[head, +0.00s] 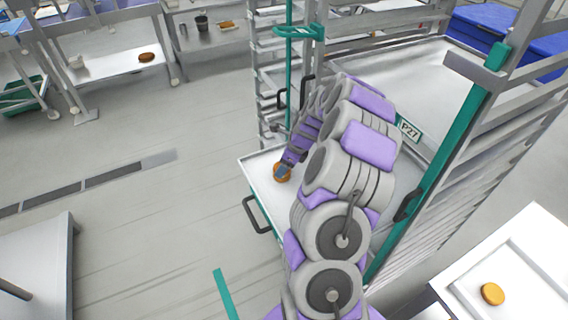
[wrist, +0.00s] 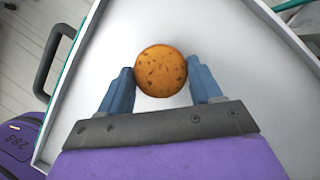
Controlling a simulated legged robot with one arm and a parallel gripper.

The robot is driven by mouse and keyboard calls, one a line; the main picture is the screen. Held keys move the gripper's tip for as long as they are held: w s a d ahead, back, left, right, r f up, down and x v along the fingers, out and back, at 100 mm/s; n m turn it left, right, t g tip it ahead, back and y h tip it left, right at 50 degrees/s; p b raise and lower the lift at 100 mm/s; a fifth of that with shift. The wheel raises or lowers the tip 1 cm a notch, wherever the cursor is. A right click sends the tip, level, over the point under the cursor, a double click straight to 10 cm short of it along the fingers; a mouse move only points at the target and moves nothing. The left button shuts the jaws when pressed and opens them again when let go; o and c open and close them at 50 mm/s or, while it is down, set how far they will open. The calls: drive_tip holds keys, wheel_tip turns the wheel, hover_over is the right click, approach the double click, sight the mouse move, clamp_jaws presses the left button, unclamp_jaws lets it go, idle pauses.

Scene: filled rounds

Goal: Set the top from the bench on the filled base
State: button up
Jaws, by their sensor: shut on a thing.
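My gripper (head: 285,170) reaches down over a white tray in the rack. Its two blue fingers are on either side of a round golden-brown piece with dark flecks (wrist: 161,71), and they are shut on it. The same round shows at the fingertips in the head view (head: 281,176). Its upper face is in sight; whether a filled base lies under it I cannot tell. Another plain golden round (head: 493,294) lies on a white surface at the lower right. A browner round (head: 147,57) lies on a white bench at the far left.
The white tray (head: 253,168) has a raised rim and a dark handle (head: 257,214) on its left side. Green rack posts (head: 470,130) and a P27 label (head: 409,131) stand to the right. The floor at left is open. A dark cup (head: 202,23) stands on the back table.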

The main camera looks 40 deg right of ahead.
drive_tip(key=o, duration=0.9)
drive_tip(key=shift+r+p, duration=3.2)
drive_tip(key=shift+r, duration=0.35)
drive_tip(key=shift+a, duration=0.1)
drive_tip(key=s+a+r+n+g+b, duration=0.1)
drive_tip(key=s+a+r+n, duration=0.1)
drive_tip(key=a+r+n, duration=0.45)
drive_tip(key=s+a+r+n+g+y, duration=0.1)
drive_tip(key=s+a+n, duration=0.2)
drive_tip(key=a, duration=0.6)
drive_tip(key=s+a+r+n+g+b, duration=0.1)
drive_tip(key=s+a+r+n, duration=0.1)
drive_tip(key=a+r+n, duration=0.45)
drive_tip(key=s+a+n+g+h, duration=0.1)
drive_tip(key=s+a+n, duration=0.2)
drive_tip(key=s, duration=0.5)
drive_tip(key=s+a+n+h+b, duration=0.1)
drive_tip(key=s+a+n, duration=0.2)
drive_tip(key=s+n, duration=0.3)
drive_tip(key=s+a+n+g+h, duration=0.1)
drive_tip(key=s+a+n, duration=0.2)
drive_tip(key=s, duration=0.8)
drive_tip(key=shift+s+a+n+g, duration=0.15)
drive_tip(key=shift+s+n+g, duration=0.2)
drive_tip(key=shift+n, duration=0.55)
